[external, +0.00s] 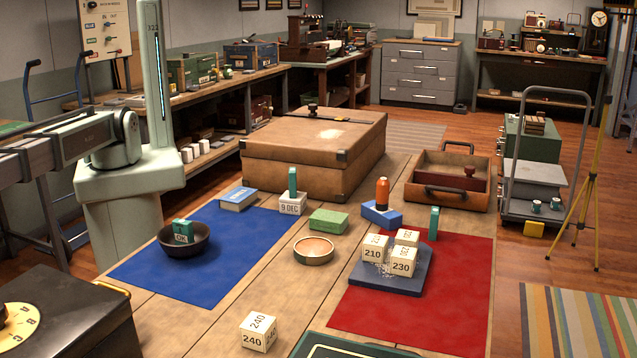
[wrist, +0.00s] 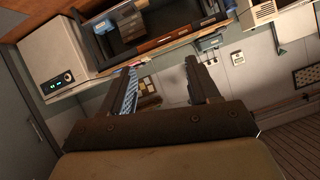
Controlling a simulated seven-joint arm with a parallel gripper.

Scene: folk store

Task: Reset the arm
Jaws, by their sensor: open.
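My gripper (wrist: 160,78) shows in the wrist view with its two dark fingers apart and nothing between them. It points away from the table, toward a wall and a shelf seen at a tilt. In the external view an arm reaches out of the picture at the left edge, and the gripper itself is not visible there. None of the tabletop objects is near the fingers in the wrist view.
The table holds a blue mat (external: 205,280) with a dark bowl (external: 170,247), a red mat (external: 455,310) with a blue tray (external: 400,284) of white number blocks, a shallow round dish (external: 314,251), a brown case (external: 300,165) and an open wooden tray (external: 480,163). A dark box (external: 75,310) stands front left.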

